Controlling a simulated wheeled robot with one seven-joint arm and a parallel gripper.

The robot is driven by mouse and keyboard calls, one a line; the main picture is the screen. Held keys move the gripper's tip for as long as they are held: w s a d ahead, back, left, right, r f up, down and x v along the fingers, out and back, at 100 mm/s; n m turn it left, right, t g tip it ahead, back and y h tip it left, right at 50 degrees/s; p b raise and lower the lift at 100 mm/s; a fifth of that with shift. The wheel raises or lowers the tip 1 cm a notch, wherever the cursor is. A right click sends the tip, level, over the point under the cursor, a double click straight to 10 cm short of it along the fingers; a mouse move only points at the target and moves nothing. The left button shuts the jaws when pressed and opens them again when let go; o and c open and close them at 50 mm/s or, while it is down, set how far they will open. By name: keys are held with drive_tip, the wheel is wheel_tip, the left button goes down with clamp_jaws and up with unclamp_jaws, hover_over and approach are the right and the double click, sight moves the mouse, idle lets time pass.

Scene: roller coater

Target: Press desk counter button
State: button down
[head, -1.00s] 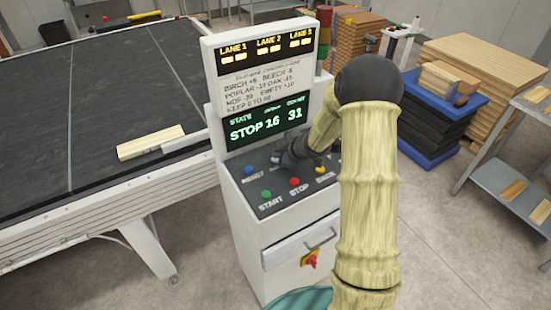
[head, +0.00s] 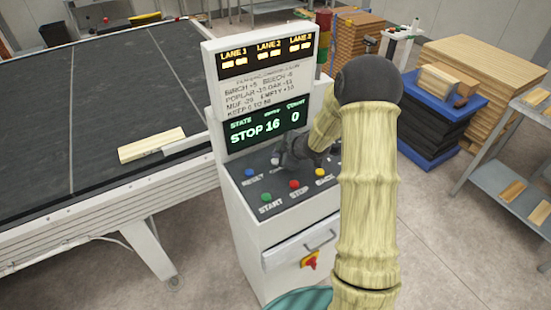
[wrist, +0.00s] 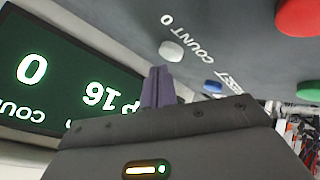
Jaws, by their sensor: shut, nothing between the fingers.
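The white button (wrist: 172,51) marked "COUNT 0" is on the dark sloping panel of the control desk (head: 240,215). In the wrist view it sits just beyond my fingertips, with a small gap in the picture; whether they touch it I cannot tell. In the head view the button (head: 275,160) shows beside my gripper (head: 284,152), which covers part of the panel. My gripper is shut and empty in the wrist view (wrist: 158,72). The desk screen (head: 266,128) reads STOP, 16 and count 0.
Close by on the panel are the blue RESET (wrist: 213,87), green START (head: 266,197), red STOP (head: 294,184) and yellow BACK (head: 320,173) buttons. A red-and-yellow switch (head: 310,260) is on the desk front. A dark conveyor table (head: 100,110) with a board stands left.

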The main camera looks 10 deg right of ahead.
drive_tip(key=shift+r, duration=0.1)
wheel_tip(320, 180, up, 5)
drive_tip(key=p, duration=0.5)
drive_tip(key=shift+r, duration=0.1)
idle(1.0)
drive_tip(key=s+r+m+g+h+b, duration=0.2)
drive_tip(key=s+m, duration=0.5)
drive_tip(key=s, duration=0.7)
drive_tip(key=s+r+m+g+h+b, duration=0.2)
drive_tip(key=s+m, duration=0.6)
drive_tip(key=s, duration=0.6)
drive_tip(key=shift+s+a+r+g+h+b, duration=0.2)
drive_tip(key=shift+s+a+g+h+b, duration=0.2)
drive_tip(key=shift+g, duration=0.3)
